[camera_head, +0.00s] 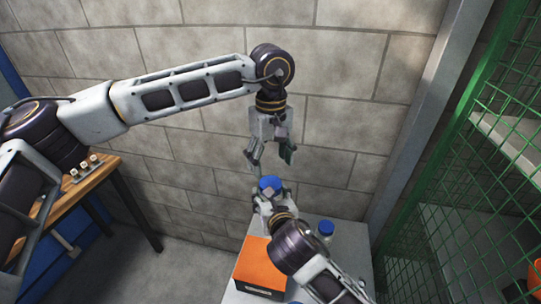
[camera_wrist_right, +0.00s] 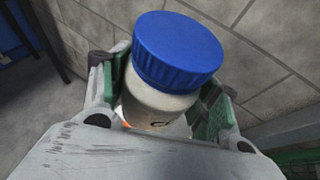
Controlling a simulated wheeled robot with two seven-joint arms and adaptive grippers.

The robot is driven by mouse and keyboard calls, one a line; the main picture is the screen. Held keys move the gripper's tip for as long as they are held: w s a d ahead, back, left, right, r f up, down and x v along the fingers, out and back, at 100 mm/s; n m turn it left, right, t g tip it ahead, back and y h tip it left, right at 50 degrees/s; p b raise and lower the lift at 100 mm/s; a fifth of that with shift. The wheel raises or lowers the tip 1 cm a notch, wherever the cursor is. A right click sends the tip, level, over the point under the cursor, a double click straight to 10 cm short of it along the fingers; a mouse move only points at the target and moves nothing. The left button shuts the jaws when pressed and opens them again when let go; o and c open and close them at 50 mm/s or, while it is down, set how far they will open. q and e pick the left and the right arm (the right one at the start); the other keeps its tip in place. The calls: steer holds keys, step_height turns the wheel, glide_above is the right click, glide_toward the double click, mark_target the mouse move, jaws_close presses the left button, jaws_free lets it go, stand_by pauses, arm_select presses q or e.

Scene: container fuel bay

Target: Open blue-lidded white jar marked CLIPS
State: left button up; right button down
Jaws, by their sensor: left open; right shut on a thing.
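The white jar (camera_wrist_right: 155,105) has a ribbed blue lid (camera_wrist_right: 178,50) that sits on it. Its label is mostly hidden by my gripper, so I cannot read it. My right gripper (camera_wrist_right: 165,118) is shut around the jar's body below the lid. In the head view the blue lid (camera_head: 270,184) shows above the right gripper (camera_head: 268,200), over the grey table. My left gripper (camera_head: 270,160) is open and empty, pointing down just above the lid and apart from it.
An orange box (camera_head: 260,268) and another blue-lidded container (camera_head: 325,230) stand on the grey table (camera_head: 350,255). A block wall (camera_head: 340,110) is close behind. Green mesh (camera_head: 480,150) bounds the right side. A wooden bench (camera_head: 110,175) with small items stands left.

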mark_target(270, 183)
arm_select(q)
steer(key=shift+f, duration=3.35)
steer(key=c, duration=1.1)
steer(key=shift+n, duration=0.3)
